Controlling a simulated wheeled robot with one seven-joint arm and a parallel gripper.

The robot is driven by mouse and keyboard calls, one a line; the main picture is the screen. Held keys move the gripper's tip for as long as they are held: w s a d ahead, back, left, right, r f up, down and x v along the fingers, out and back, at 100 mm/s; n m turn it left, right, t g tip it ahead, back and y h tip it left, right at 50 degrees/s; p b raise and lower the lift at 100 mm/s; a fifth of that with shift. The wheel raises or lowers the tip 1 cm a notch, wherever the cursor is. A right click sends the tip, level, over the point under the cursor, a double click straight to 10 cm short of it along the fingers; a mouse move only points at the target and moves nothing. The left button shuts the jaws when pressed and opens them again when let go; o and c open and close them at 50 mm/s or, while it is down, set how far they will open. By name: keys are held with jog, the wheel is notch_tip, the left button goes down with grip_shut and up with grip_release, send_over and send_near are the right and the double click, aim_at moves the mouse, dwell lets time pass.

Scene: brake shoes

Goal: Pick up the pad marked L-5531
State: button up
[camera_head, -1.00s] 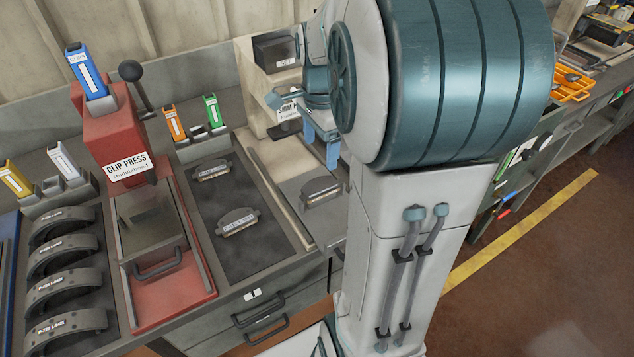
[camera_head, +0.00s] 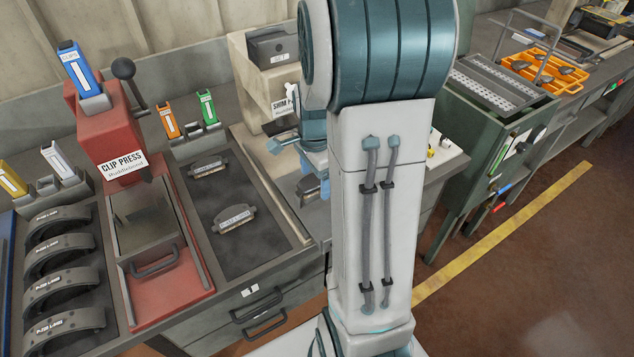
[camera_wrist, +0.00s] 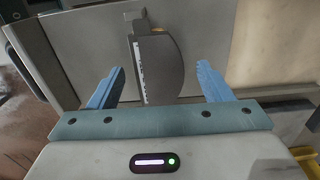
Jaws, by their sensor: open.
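A grey pad (camera_wrist: 161,68) with a curved edge and a white label strip lies on a grey surface in the wrist view. My gripper (camera_wrist: 160,90) is open, one blue finger on each side of the pad, with gaps on both sides. In the head view this pad (camera_head: 308,188) is mostly hidden behind my arm, beside and below my gripper (camera_head: 297,152). Two similar pads lie on the dark mat: a far pad (camera_head: 208,168) and a near pad (camera_head: 234,217). The label lettering is too small or too oblique to read, so I cannot tell which is L-5531.
A red clip press (camera_head: 112,135) stands left of the dark mat (camera_head: 250,255). Several curved brake shoes (camera_head: 60,285) lie at the far left. A cream shelf unit (camera_head: 247,75) with a dark bin (camera_head: 272,47) stands behind my gripper. A green cabinet (camera_head: 465,150) is at the right.

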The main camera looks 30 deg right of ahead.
jog(key=c, duration=1.4)
jog(key=shift+o, duration=0.2)
jog(key=shift+r, duration=0.1)
